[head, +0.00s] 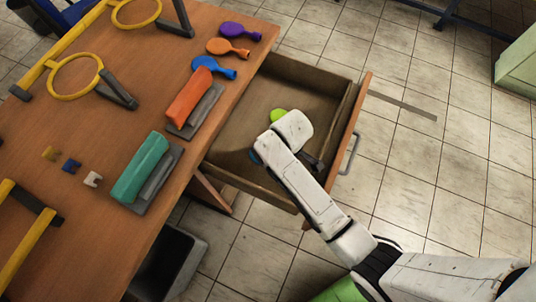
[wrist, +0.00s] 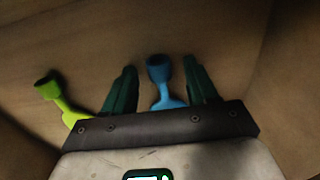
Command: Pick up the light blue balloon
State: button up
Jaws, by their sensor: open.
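My gripper (wrist: 159,68) is open inside the drawer, with its two dark green fingers apart. A light blue balloon (wrist: 162,88) lies on the drawer floor; its neck shows between the fingers and the gripper body hides the rest of it. No grip on it shows. In the head view my arm covers most of this balloon, and only a small blue edge (head: 253,157) shows left of the arm. The fingertips are hidden in the head view.
A lime green balloon (head: 278,115) lies in the open drawer (head: 316,85), left of my fingers in the wrist view (wrist: 58,100). The drawer walls surround my gripper. On the table (head: 215,108) lie purple (head: 234,30), orange (head: 222,47) and darker blue (head: 207,65) balloons.

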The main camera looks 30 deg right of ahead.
jog(key=shift+c, duration=0.3)
jog(key=c, duration=0.9)
